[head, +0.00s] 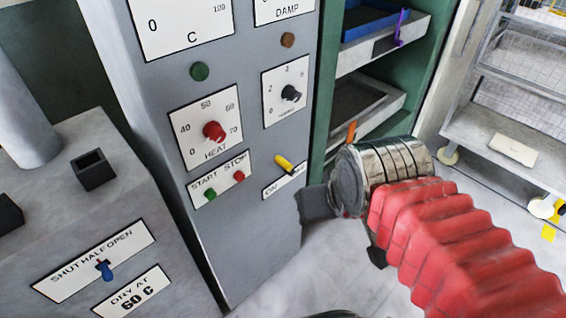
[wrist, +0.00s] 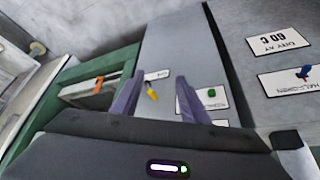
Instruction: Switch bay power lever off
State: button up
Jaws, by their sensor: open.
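The bay power lever (head: 284,164) is a short yellow and black handle low on the grey panel. Its yellow end points up and to the left in the head view. In the wrist view the lever (wrist: 152,94) shows between my two fingers, nearer the left one. My gripper (head: 346,230) is open and empty, to the right of and below the lever in the head view. The fingers (wrist: 159,78) reach toward the panel; I see no contact with the lever.
The red HEAT knob (head: 214,131) and START and STOP buttons (head: 239,176) sit close by on the panel. A green shelf (head: 327,90) with trays stands to the right. A blue SHUT/HALF/OPEN lever (head: 105,270) is on the machine at left. Floor shows below the gripper.

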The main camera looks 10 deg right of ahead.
aim_at(288, 167)
jog(key=u, duration=0.3)
jog(key=k, duration=1.15)
jog(key=u, duration=0.6)
jog(key=i, duration=1)
jog(key=u, duration=0.05)
